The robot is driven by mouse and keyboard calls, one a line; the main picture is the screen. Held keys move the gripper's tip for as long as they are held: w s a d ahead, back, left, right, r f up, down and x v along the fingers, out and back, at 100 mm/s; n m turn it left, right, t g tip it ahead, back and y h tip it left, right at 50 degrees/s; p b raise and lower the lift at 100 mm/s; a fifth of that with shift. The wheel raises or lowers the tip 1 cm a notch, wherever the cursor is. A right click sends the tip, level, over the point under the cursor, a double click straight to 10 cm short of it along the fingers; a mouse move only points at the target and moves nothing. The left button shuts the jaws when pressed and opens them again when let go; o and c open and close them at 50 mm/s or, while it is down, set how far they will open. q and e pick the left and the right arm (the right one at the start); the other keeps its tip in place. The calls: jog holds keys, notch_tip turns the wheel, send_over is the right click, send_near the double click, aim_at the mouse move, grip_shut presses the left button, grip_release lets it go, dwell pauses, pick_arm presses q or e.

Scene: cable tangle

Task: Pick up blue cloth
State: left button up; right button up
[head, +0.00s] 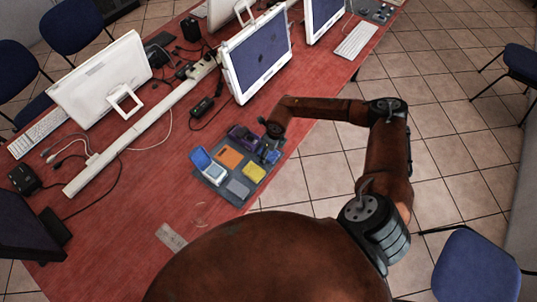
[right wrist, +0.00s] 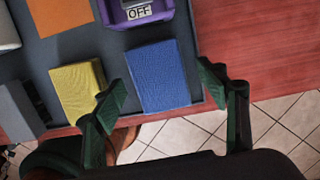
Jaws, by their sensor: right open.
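The blue cloth (right wrist: 158,76) is a folded, textured block lying on the grey tray (right wrist: 65,48) in the right wrist view. It is mostly hidden by my gripper in the head view, with a little blue showing (head: 272,157). My right gripper (right wrist: 163,90) is open, with one fingertip on either side of the cloth's near part. The right fingertip is a little apart from the cloth; I cannot tell whether the left one touches it. My right gripper (head: 268,149) also shows small at the tray's right side in the head view. My left gripper is not in view.
A yellow block (right wrist: 77,90) lies close left of the blue cloth. A purple device marked OFF (right wrist: 138,12) is just beyond it. The red table's (head: 150,185) edge is close on the right.

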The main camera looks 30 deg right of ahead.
jog(key=shift+f, duration=0.35)
dwell(0.4)
jog(key=shift+c, duration=0.5)
jog(key=c, duration=1.1)
jog(key=shift+c, duration=0.2)
jog(key=shift+r, duration=0.1)
